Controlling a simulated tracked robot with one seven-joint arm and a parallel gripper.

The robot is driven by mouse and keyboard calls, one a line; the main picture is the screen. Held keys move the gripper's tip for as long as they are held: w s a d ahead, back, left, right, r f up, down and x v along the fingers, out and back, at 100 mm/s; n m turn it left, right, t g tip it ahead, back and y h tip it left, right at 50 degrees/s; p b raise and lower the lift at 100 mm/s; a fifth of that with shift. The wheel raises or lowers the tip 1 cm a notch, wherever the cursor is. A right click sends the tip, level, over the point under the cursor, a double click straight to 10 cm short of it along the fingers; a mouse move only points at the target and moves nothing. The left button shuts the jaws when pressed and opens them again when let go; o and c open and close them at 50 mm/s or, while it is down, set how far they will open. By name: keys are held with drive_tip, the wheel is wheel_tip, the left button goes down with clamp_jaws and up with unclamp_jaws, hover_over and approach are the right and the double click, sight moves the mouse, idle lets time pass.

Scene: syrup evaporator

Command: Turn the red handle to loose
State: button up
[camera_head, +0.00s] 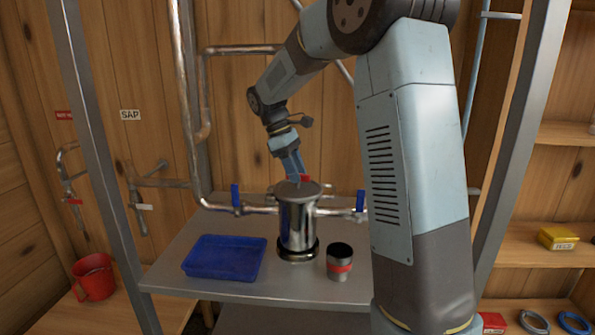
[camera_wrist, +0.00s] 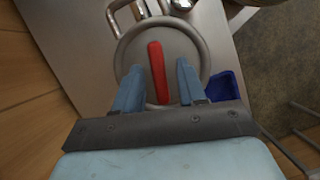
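The red handle (camera_wrist: 157,72) is a bar on the round lid of a metal canister. In the wrist view it lies roughly lengthwise between my fingers. In the head view only a bit of the red handle (camera_head: 306,178) shows beside my fingertips. The canister (camera_head: 297,226) stands upright on a grey metal shelf. My gripper (camera_wrist: 158,82) is open, with its two blue fingers on either side of the handle and a gap to each. In the head view my gripper (camera_head: 294,170) points down at the lid. Whether the fingertips touch the lid is unclear.
A blue tray (camera_head: 225,257) sits left of the canister on the shelf (camera_head: 240,288). A metal cup with a red band (camera_head: 340,262) stands close on the right. Pipes with blue valve levers (camera_head: 236,195) run behind. A red mug (camera_head: 94,276) is at lower left.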

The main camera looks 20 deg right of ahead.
drive_tip(key=v, duration=1.3)
drive_tip(key=shift+a+r, duration=0.15)
drive_tip(key=shift+r, duration=0.2)
drive_tip(key=s+d+m+t+y, duration=0.25)
drive_tip(key=s+m+t, duration=0.2)
drive_tip(key=s, duration=1.25)
drive_tip(key=s+d+f+m+t+y, duration=0.1)
drive_tip(key=s+f+m+t, duration=0.3)
drive_tip(key=s, duration=1.1)
wheel_tip(320, 180, down, 4)
drive_tip(key=shift+s+d+f+m, duration=0.1)
drive_tip(key=shift+s+d+m, duration=0.3)
drive_tip(key=shift+d+m, duration=0.55)
drive_tip(key=shift+a, duration=0.15)
drive_tip(key=shift+c, duration=0.4)
